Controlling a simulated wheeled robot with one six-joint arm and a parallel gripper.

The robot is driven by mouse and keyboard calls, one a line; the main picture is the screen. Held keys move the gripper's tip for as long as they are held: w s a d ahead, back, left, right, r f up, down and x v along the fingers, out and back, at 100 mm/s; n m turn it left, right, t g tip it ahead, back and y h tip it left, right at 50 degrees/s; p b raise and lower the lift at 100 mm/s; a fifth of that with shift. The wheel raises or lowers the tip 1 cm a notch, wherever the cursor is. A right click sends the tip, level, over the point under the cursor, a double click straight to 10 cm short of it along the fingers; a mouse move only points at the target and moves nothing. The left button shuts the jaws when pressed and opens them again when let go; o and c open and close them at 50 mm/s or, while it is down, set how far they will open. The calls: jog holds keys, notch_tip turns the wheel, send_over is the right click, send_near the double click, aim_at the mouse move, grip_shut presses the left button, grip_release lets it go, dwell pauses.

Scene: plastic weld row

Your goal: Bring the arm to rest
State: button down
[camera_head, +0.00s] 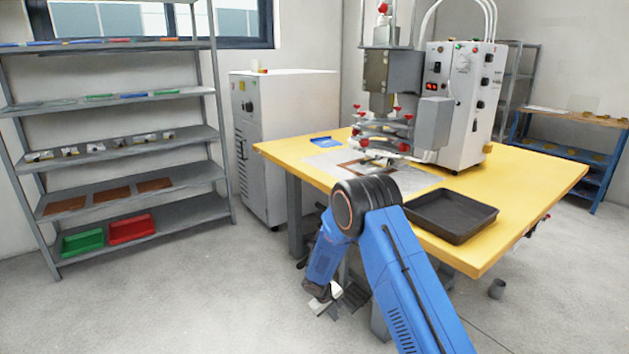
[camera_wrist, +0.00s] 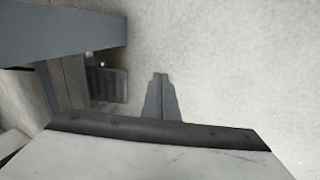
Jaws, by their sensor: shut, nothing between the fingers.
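My blue arm is bent at the elbow in the head view, in front of the yellow table, with its forearm pointing down. My gripper (camera_head: 329,308) hangs low over the floor beside the table's front legs. In the wrist view my gripper (camera_wrist: 160,77) shows two grey fingers pressed together, with nothing between them. The pale floor lies beyond the fingertips. My forearm and elbow hide part of the table's front edge and legs.
The yellow table (camera_head: 540,190) carries a welding machine (camera_head: 390,85), a black tray (camera_head: 451,214) and a blue item (camera_head: 326,141). A shelf rack (camera_head: 130,98) stands left, a white cabinet (camera_head: 290,130) behind. Open floor lies left.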

jog(key=s+d+r+m, duration=0.1)
jog(key=s+d+r, duration=0.25)
jog(key=r, duration=0.65)
jog(key=s+d+r+m, duration=0.15)
jog(key=d+r, duration=0.25)
jog(key=r, duration=0.5)
jog(key=s+d+r+m, duration=0.1)
jog(key=s+d+r, duration=0.25)
jog(key=r, duration=0.65)
jog(key=s+d+r+m+y, duration=0.1)
jog(key=s+d+r, duration=0.3)
jog(key=s+r, duration=0.3)
jog(key=s+d+r+m, duration=0.1)
jog(key=s+d+r, duration=0.3)
jog(key=s+r, duration=0.3)
jog(key=s+d+r+t+y, duration=0.1)
jog(key=s+r, duration=0.1)
jog(key=s, duration=1.1)
jog(key=s+d+r+m+t+y, duration=0.1)
jog(key=s+r, duration=0.2)
jog(key=s, duration=1.1)
jog(key=shift+s+d+r, duration=0.15)
jog(key=shift+r, duration=0.15)
jog(key=shift+m, duration=0.25)
